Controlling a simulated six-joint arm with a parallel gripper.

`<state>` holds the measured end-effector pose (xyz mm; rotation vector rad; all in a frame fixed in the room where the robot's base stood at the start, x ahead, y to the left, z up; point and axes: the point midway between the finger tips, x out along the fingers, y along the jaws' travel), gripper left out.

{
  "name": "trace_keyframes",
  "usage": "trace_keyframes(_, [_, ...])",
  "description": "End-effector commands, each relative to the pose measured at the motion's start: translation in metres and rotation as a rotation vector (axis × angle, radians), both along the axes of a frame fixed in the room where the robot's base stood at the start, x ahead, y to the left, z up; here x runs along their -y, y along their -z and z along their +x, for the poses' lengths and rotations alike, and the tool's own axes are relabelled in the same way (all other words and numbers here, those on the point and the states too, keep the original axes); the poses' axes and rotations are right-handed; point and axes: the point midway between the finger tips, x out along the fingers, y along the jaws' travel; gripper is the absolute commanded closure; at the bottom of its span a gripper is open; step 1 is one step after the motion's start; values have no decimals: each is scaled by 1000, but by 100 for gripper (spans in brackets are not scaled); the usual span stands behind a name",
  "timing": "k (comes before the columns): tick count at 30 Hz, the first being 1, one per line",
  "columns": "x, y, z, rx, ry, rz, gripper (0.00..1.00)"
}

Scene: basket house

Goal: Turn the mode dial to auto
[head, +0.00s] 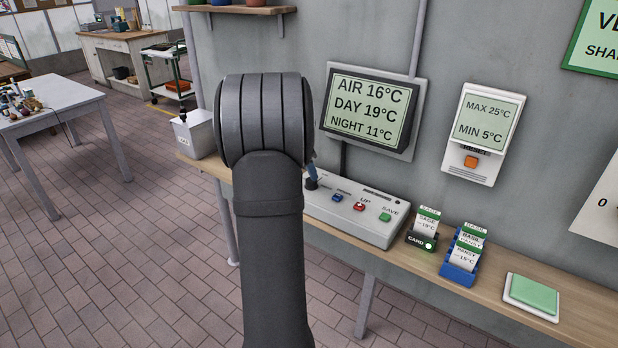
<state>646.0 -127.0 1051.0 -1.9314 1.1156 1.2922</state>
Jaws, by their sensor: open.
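The grey control console (372,228) sits on the wooden shelf. It carries a blue button (337,198), a red button (359,206) by the label UP and a green button (385,217) by the label SAVE. My large dark arm covers the console's left end. A small dark piece and a blue piece show at the arm's right edge, over the console; I cannot tell whether they are part of a dial or of my arm. I cannot make out the mode dial or its setting. My gripper is hidden behind my arm.
The wall display (364,110) reads AIR 16°C, DAY 19°C, NIGHT 11°C. A smaller wall unit (478,133) shows MAX 25°C, MIN 5°C. Right of the console stand a card reader (421,243), a blue card holder (456,274) and a green pad (533,293). A grey box (194,134) stands left.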

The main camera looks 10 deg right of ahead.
Motion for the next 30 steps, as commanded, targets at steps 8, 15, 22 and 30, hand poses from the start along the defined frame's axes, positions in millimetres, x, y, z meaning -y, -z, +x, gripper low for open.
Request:
trace_keyframes(8, [13, 35, 7, 0, 0, 0, 46])
trace_keyframes(15, [15, 41, 9, 1, 0, 0, 46])
trace_keyframes(22, [15, 41, 9, 1, 0, 0, 62])
trace_keyframes(30, [15, 41, 9, 1, -3, 0, 91])
